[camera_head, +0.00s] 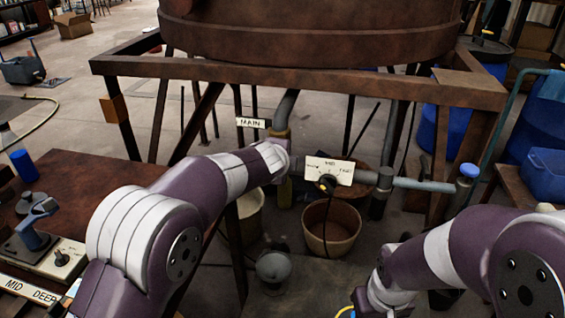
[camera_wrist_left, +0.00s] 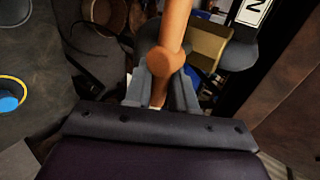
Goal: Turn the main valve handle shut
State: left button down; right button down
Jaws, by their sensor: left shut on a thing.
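The white MAIN label (camera_head: 251,122) hangs by the pipe under the big vat. A brass-coloured valve body (camera_head: 280,134) sits on that pipe, partly covered by my left wrist. In the left wrist view, the orange-brown valve handle (camera_wrist_left: 174,28) runs down from the top edge, with a round knob-like part (camera_wrist_left: 165,61). My left gripper (camera_wrist_left: 160,92) has its two grey fingers on either side of the handle and is shut on it. In the head view its fingers are hidden by my wrist. My right arm comes in from the right; its fingers are not visible.
A rusty frame (camera_head: 300,70) carries the vat (camera_head: 310,40). A bucket (camera_head: 331,228) and grey pot (camera_head: 274,270) stand on the floor below.

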pick_arm(q)
jog(key=c, duration=1.1)
grip_release()
jog(key=v, duration=1.2)
jog(key=shift+s+p, duration=0.3)
